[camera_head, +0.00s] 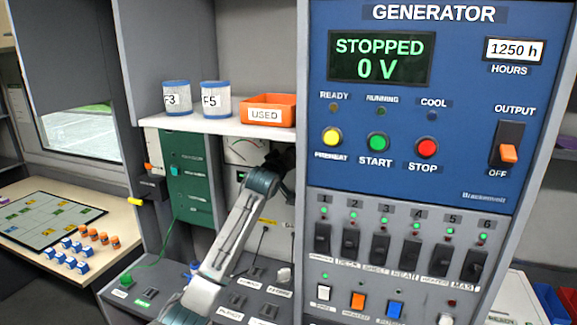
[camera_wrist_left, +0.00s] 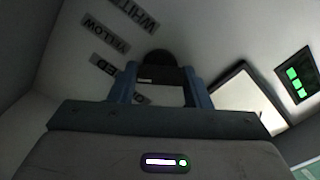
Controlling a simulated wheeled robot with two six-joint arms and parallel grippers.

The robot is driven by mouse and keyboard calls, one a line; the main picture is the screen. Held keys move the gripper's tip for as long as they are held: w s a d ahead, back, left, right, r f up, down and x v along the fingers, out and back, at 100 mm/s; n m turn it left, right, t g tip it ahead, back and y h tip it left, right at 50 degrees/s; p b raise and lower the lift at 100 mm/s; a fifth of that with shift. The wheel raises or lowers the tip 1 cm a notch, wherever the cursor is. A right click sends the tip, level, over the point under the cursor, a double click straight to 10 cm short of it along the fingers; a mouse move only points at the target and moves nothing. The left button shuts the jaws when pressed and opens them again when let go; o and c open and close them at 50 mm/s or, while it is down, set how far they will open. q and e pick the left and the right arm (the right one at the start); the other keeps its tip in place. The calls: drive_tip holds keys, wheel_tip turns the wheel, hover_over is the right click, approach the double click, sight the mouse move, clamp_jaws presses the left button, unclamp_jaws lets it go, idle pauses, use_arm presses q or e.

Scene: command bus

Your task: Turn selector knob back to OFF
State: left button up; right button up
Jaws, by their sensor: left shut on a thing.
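My left gripper (camera_wrist_left: 160,88) is shut on the dark selector knob (camera_wrist_left: 158,58) in the left wrist view, with one blue finger on each side. Labels WHITE, YELLOW and a partly covered one ending in ED run beside the knob. A further label by the fingers is mostly hidden, and the knob's exact setting cannot be read. In the head view my left gripper (camera_head: 280,162) is against the grey panel left of the generator cabinet, under the shelf. There the knob is hidden behind my wrist. My right gripper is not in view.
The blue generator panel (camera_head: 450,190) stands close on the right, its display reading STOPPED 0 V. Above my arm a white shelf (camera_head: 225,127) holds two filters and an orange USED bin (camera_head: 268,110). A green unit (camera_head: 185,175) is left of my arm.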

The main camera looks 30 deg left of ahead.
use_arm(q)
drive_tip(key=shift+n+b, duration=4.6)
drive_tip(key=shift+n, duration=0.8)
drive_tip(key=o, duration=1)
drive_tip(key=shift+s, duration=0.1)
